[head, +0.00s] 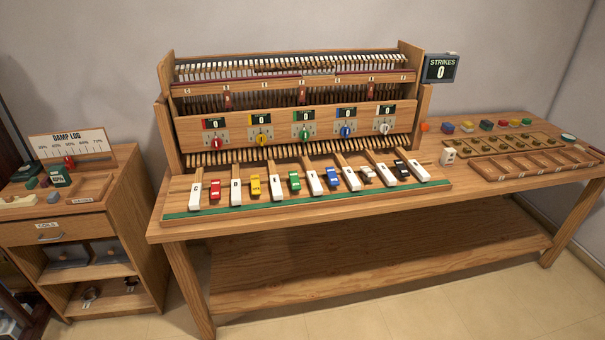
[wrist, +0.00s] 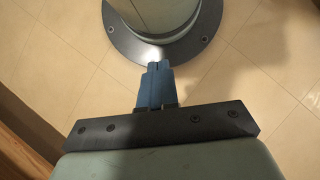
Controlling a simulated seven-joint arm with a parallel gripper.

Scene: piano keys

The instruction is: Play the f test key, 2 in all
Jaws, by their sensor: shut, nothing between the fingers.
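A row of white keys and smaller coloured keys stands on a wooden keybed with a green front strip (head: 300,202). The white key fourth from the left (head: 315,184) stands between the green key (head: 294,182) and the blue key (head: 332,179); it fits the f test key by order, but its letter is too small to read surely. The strikes counter (head: 440,68) reads 0. My gripper (wrist: 158,66) has blue fingers, shut and empty, over the floor by my base. It is out of the head view and away from the keys.
Behind the keys, a wooden action frame (head: 165,115) carries several small displays and coloured knobs. A loose white key (head: 448,156) and a compartment tray (head: 484,176) lie at right. A side cabinet with a damp log board (head: 68,143) stands at left.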

